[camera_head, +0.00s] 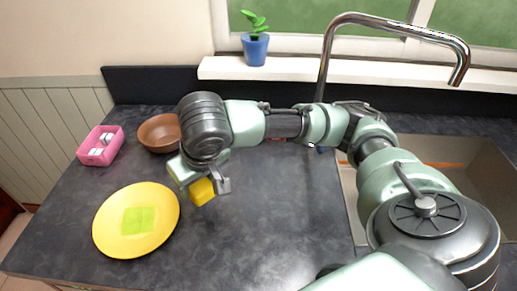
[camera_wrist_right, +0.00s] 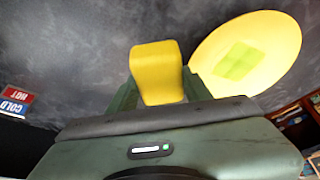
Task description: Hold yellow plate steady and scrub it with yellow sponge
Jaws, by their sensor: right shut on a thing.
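The yellow plate (camera_head: 164,222) lies on the dark counter at the left, with a light green square patch (camera_head: 138,219) at its middle. It also shows at the upper right of the right wrist view (camera_wrist_right: 285,45). My right gripper (camera_head: 204,187) is shut on the yellow sponge (camera_head: 202,192), just to the right of the plate and apart from it. The sponge (camera_wrist_right: 157,70) stands out between the fingers in the right wrist view. My left gripper is not in view, and nothing holds the plate.
A brown bowl (camera_head: 159,134) and a pink box (camera_head: 100,146) with white items stand behind the plate. A sink (camera_head: 448,152) with a tall curved faucet (camera_head: 390,22) is at the right. A potted plant (camera_head: 255,48) stands on the sill. Bare counter (camera_head: 270,220) lies right of the plate.

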